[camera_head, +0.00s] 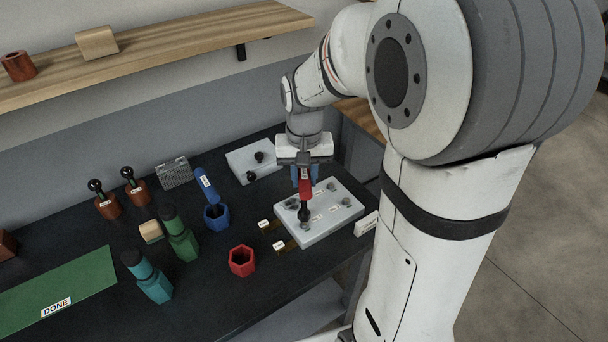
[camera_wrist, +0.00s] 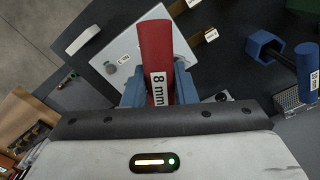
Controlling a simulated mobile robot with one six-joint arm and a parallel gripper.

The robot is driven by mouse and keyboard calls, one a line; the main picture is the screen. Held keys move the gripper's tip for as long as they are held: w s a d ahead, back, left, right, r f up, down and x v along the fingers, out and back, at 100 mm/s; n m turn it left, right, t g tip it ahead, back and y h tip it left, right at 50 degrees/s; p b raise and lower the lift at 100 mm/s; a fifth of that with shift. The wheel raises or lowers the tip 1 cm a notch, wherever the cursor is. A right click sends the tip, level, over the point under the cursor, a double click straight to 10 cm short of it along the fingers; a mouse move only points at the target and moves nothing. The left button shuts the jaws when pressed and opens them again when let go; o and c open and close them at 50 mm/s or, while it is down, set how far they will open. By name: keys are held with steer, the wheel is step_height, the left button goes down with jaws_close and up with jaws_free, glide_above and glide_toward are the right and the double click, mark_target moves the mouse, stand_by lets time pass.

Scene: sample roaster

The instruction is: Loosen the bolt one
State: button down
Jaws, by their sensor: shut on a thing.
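My gripper (camera_head: 306,178) is shut on a red-handled tool (camera_head: 305,186). In the wrist view the red handle (camera_wrist: 156,50) carries an "8 mm" label and lies between my blue fingers (camera_wrist: 158,88). In the head view the tool points down and its dark end (camera_head: 304,212) is at the front left part of a light grey plate (camera_head: 325,225). Several bolts sit on the plate, one of them a bolt (camera_head: 346,201) at the right. The tool's end hides what is beneath it, so I cannot tell whether it is seated on a bolt or which one.
A red hexagonal holder (camera_head: 242,262) stands empty. Green (camera_head: 180,238) and teal (camera_head: 152,281) tools stand left. A green "DONE" mat (camera_head: 60,285) is clear. A shelf (camera_head: 160,50) runs above the bench.

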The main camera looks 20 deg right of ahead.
steer(key=shift+f+b, duration=1.1)
steer(key=shift+f, duration=0.45)
steer(key=n, duration=0.7)
steer(key=shift+n, duration=0.4)
steer(key=n, duration=0.3)
steer(key=shift+n, duration=0.4)
